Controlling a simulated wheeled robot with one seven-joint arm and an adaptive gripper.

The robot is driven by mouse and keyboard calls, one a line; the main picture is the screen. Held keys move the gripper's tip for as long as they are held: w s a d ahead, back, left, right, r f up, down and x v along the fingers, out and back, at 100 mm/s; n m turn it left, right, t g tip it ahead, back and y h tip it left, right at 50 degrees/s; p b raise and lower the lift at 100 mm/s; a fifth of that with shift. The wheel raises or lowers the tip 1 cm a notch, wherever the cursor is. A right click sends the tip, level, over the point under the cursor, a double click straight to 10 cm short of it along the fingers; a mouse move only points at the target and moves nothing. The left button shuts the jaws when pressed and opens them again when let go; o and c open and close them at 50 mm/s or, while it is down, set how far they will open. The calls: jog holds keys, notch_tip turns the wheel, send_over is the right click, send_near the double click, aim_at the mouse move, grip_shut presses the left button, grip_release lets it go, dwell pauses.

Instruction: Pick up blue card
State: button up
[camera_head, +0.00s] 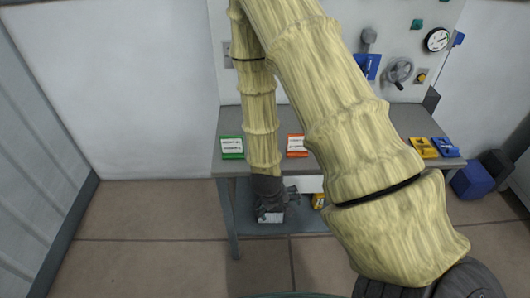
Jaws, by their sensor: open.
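The blue card (445,147) lies on the grey table (205,178) near its right end, right beside a yellow card (422,148). It is small in the head view, and its printing cannot be read. My gripper (272,212) is dark and points down at the front of the table, left of centre, well to the left of the blue card. It is open, with nothing seen between its fingers. My pale yellow arm crosses the middle of the view and hides part of the tabletop.
A green-edged card (232,147) and an orange-edged card (297,146) lie on the left half of the table. A lower shelf (310,223) runs underneath. A gauge (436,40) and valve wheel (399,71) are on the back panel. A blue box (472,181) stands on the floor at right.

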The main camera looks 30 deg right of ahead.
jog(key=w+d+r+m+t+y+b, duration=0.1)
jog(key=w+d+r+m+t+b, duration=0.25)
jog(key=w+r, duration=1.25)
jog(key=shift+g, duration=0.55)
jog(key=d+f, duration=0.1)
jog(key=w+d+f+b, duration=0.1)
jog(key=f, duration=0.1)
jog(key=shift+d+f, duration=0.15)
jog(key=shift+d, duration=0.2)
jog(key=shift+w+b+x, duration=0.15)
jog(key=shift+b+x, duration=0.4)
jog(key=shift+x, duration=0.85)
jog(key=shift+w+b+x, duration=0.2)
jog(key=shift+b+x, duration=0.3)
jog(key=shift+x, duration=0.9)
jog(key=shift+r, duration=0.25)
jog(key=shift+s, duration=0.1)
jog(key=c, duration=0.9)
